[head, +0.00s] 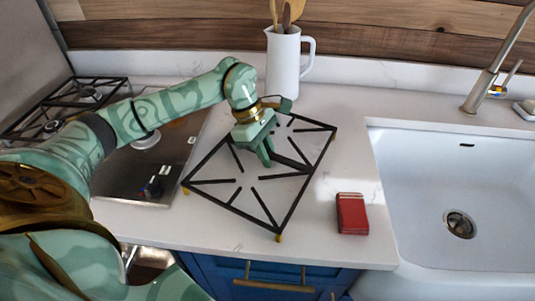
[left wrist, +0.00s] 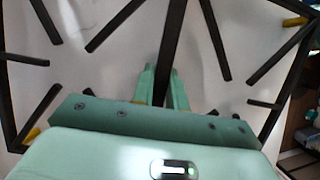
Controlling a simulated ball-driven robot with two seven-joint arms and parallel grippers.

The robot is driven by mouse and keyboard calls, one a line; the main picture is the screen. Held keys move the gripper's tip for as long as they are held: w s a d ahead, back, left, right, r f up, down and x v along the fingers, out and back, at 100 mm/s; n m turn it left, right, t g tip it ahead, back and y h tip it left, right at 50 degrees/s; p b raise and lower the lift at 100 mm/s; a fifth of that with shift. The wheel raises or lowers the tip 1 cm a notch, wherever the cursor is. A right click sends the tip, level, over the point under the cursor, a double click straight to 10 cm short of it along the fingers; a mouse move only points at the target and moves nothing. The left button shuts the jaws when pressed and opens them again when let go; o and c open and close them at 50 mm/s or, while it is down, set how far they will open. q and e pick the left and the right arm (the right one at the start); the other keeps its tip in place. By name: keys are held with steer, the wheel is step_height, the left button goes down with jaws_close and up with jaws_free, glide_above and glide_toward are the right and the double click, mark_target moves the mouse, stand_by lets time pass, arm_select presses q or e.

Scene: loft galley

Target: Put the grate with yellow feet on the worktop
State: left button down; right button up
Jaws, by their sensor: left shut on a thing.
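The black grate with yellow feet (head: 289,213) is over the white worktop (head: 230,234), between the hob and the sink. Yellow feet show at its near and left corners in the head view. My left gripper (head: 268,160) is shut on the grate's middle bar. In the left wrist view the fingers (left wrist: 162,90) close on both sides of that dark bar, and the grate (left wrist: 210,40) spreads around them. I cannot tell whether the feet touch the worktop. My right gripper is not in view.
A gas hob (head: 128,165) with another black grate (head: 50,112) is at the left. A white jug (head: 283,65) with wooden utensils stands behind. A red box (head: 352,214) lies right of the grate, before the white sink (head: 480,170) and tap (head: 490,75).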

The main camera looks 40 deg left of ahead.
arm_select(q)
steer(key=shift+r, duration=0.1)
steer(key=c, duration=1.4)
jaws_free()
steer(key=shift+r, duration=0.2)
steer(key=p+v, duration=0.2)
steer(key=v, duration=0.9)
steer(key=shift+r, duration=0.35)
